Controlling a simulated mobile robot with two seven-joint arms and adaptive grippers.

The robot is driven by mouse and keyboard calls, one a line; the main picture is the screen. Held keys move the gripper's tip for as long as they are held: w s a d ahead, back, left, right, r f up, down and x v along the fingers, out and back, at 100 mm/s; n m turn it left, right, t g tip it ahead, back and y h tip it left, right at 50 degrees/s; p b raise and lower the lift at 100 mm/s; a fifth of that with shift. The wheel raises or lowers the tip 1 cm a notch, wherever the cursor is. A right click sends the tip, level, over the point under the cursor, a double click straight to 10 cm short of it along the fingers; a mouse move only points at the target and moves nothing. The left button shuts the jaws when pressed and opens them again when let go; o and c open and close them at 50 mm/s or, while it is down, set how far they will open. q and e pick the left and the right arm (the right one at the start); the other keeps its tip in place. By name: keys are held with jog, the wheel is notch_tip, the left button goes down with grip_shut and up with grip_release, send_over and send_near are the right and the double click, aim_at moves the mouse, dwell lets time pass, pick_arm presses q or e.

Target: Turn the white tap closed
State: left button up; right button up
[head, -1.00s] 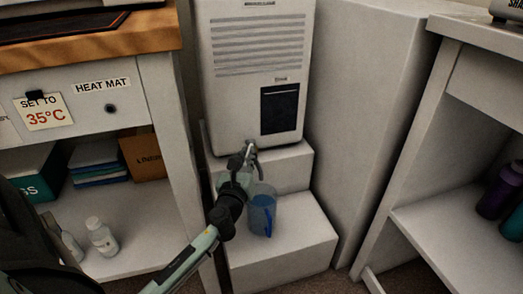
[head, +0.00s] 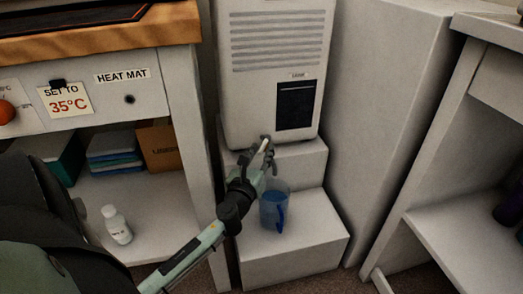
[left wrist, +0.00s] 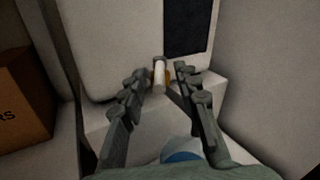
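The white tap (head: 264,145) sits at the bottom front of the white dispenser (head: 272,62). In the left wrist view its white handle (left wrist: 159,76) points toward the camera, with a brownish part behind it. My left gripper (head: 268,157) is at the tap. Its fingers are spread on either side of the handle, with visible gaps, so it is open. A clear blue jug (head: 273,210) stands on the lower step below the tap, partly behind the gripper. In the left wrist view only the jug's blue top (left wrist: 181,157) shows. My right gripper is not in view.
The white stepped stand (head: 315,232) carries the dispenser and jug. A bench with a wooden top (head: 100,40) and a shelf with a white bottle (head: 117,226) is at left. A tall white block (head: 385,110) closes in the right side.

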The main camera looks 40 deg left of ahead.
pick_arm(q)
jog(key=v, duration=1.1)
jog(key=shift+s, duration=0.15)
